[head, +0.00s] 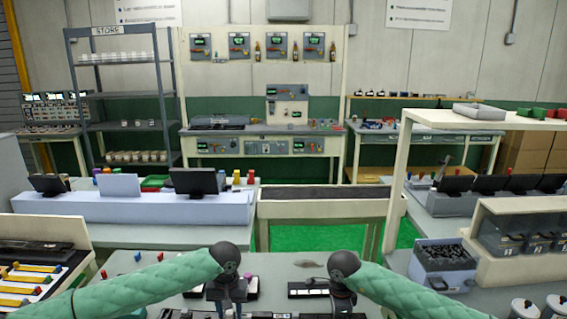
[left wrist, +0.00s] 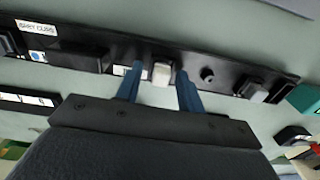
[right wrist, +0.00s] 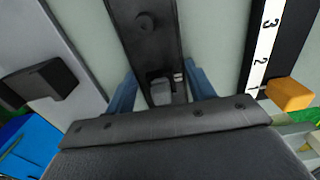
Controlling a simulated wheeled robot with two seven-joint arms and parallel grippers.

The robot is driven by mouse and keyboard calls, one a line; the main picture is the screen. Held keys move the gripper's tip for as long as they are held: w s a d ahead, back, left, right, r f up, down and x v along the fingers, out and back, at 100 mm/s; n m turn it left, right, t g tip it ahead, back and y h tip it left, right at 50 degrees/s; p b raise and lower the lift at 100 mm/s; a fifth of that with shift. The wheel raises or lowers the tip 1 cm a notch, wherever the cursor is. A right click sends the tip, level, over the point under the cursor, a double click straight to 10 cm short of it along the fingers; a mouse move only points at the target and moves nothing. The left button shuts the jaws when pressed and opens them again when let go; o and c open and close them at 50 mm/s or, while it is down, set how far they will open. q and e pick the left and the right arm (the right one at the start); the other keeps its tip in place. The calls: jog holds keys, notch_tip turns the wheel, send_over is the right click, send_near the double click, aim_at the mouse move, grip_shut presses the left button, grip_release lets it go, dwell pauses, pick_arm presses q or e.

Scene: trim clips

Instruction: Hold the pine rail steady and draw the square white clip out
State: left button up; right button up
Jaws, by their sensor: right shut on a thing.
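The rail (left wrist: 110,60) is a long, dark, nearly black bar in the left wrist view; it does not look pine-coloured. A square white clip (left wrist: 161,75) sits on it between the blue fingers of my left gripper (left wrist: 160,92), which is open with a small gap on each side. The rail also shows in the right wrist view (right wrist: 147,50), running between the fingers of my right gripper (right wrist: 161,92), which is shut on it. A grey block (right wrist: 162,90) sits there near the fingertips. In the head view my left gripper (head: 229,300) and right gripper (head: 342,300) are low, and the rail is mostly hidden.
A round black knob (left wrist: 207,74) and a greyish clip (left wrist: 255,91) are on the rail, right of the white clip. A numbered strip (right wrist: 262,45), an orange block (right wrist: 290,95) and a black bracket (right wrist: 40,82) lie near my right gripper. A grey bin (head: 442,265) stands at right.

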pick_arm(q)
jog(key=shift+r, duration=0.25)
dwell(0.5)
grip_shut()
dwell(0.4)
